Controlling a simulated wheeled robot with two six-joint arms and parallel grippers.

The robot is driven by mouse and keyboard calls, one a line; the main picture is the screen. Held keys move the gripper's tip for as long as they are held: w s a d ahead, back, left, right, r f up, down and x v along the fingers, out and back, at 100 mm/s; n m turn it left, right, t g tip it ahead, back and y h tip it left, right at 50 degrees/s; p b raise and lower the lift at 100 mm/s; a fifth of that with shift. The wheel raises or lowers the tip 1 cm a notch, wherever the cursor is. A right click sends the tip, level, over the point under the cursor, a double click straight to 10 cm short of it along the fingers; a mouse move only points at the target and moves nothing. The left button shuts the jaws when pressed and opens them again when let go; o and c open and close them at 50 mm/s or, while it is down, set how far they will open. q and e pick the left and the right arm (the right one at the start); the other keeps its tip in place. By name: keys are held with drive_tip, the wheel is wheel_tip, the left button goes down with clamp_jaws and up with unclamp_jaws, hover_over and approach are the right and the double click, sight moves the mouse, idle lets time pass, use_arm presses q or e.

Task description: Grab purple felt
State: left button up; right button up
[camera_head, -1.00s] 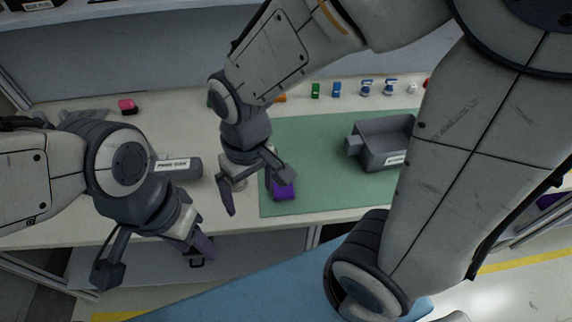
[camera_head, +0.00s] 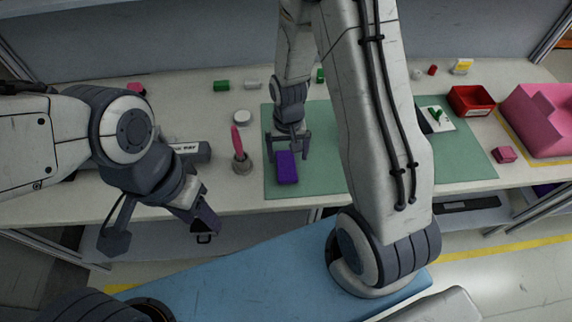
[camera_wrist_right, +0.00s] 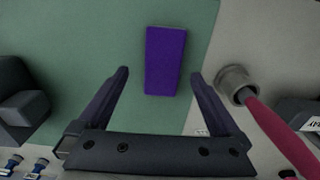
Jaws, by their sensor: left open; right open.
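The purple felt (camera_head: 287,168) is a small block lying on the left part of the green mat (camera_head: 440,165). My right gripper (camera_head: 288,143) is open just behind the felt, with its fingers pointing down. In the right wrist view, the purple felt (camera_wrist_right: 165,62) lies ahead of the open fingertips (camera_wrist_right: 160,74), between their lines and not gripped. My left gripper (camera_head: 160,232) is open and empty over the table's front edge at the left.
A pink-handled tool (camera_head: 237,140) stands in a grey holder (camera_head: 241,166) left of the felt; it shows close to a right finger in the wrist view (camera_wrist_right: 238,85). A red bin (camera_head: 469,101) and pink block (camera_head: 505,154) are at the right.

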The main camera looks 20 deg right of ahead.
sight(286, 164)
wheel_tip(286, 164, down, 4)
drive_tip(key=shift+w+a+f+p, duration=0.1)
drive_tip(key=shift+a+p, duration=0.05)
drive_tip(key=shift+p, duration=0.2)
drive_tip(key=c, duration=1.3)
drive_tip(key=shift+c, duration=0.2)
